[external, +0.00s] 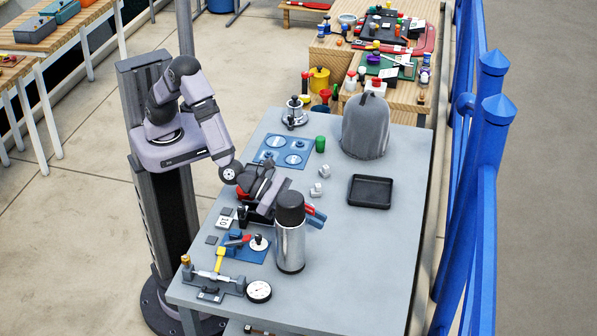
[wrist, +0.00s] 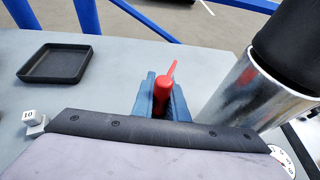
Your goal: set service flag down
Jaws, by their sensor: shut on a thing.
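My gripper (wrist: 164,98) has blue fingers, shut on a red piece with a thin slanting tip (wrist: 162,84), which appears to be the service flag. Its lower part is hidden between the fingers and behind the wrist housing. In the external view my gripper (external: 316,216) shows just right of a steel flask and above the grey table (external: 335,245); a bit of red shows there too. The flask hides part of the gripper, so I cannot tell whether the held piece touches anything.
The steel flask (external: 290,245) with a black lid stands close beside my gripper. A black tray (external: 370,192), white blocks (external: 316,190), a grey covered shape (external: 366,127) and a blue plate with discs (external: 284,151) are farther back. A dial fixture (external: 258,291) is in front.

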